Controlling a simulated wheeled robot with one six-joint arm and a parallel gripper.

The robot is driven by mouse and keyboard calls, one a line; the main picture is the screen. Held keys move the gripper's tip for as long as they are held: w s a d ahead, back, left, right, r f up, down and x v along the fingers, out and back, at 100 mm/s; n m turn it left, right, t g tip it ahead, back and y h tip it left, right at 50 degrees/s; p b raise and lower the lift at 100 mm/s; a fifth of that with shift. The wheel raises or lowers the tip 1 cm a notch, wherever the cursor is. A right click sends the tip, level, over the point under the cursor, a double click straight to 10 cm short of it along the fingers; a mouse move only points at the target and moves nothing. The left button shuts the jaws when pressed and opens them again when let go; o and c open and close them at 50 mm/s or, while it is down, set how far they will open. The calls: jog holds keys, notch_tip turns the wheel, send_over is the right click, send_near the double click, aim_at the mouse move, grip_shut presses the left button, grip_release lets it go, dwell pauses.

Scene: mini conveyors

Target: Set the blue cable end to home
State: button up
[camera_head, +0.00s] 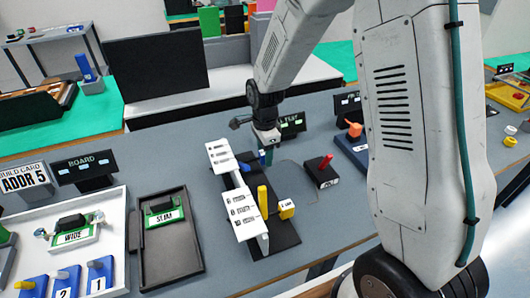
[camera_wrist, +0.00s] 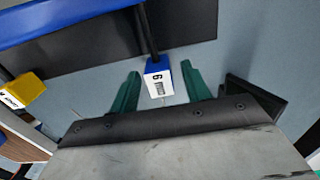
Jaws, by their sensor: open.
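The blue cable end (camera_wrist: 157,79), a small block with a white labelled face, is between the two green fingers of my gripper (camera_wrist: 162,86) in the wrist view. A dark rod or cable runs from it toward the top of that view. The fingers stand apart, with a gap visible on each side of the block. In the head view my gripper (camera_head: 266,151) is low over the back end of the black base (camera_head: 268,232), and the blue cable end (camera_head: 262,157) shows only as a small patch there. Which spot is home, I cannot tell.
White label plates (camera_head: 240,212), a yellow post (camera_head: 263,201) and a yellow block (camera_head: 287,209) stand on the base. A box with a red lever (camera_head: 322,170) is to its right. A dark tray (camera_head: 168,250) lies left. Bare grey table shows between them.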

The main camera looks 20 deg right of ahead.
jog(key=shift+c, duration=0.4)
grip_shut()
jog(key=shift+a, duration=1.3)
jog(key=shift+c, duration=0.5)
grip_release()
jog(key=shift+a, duration=0.15)
jog(key=shift+o, duration=0.9)
jog(key=shift+a, duration=0.15)
jog(key=shift+d, duration=0.2)
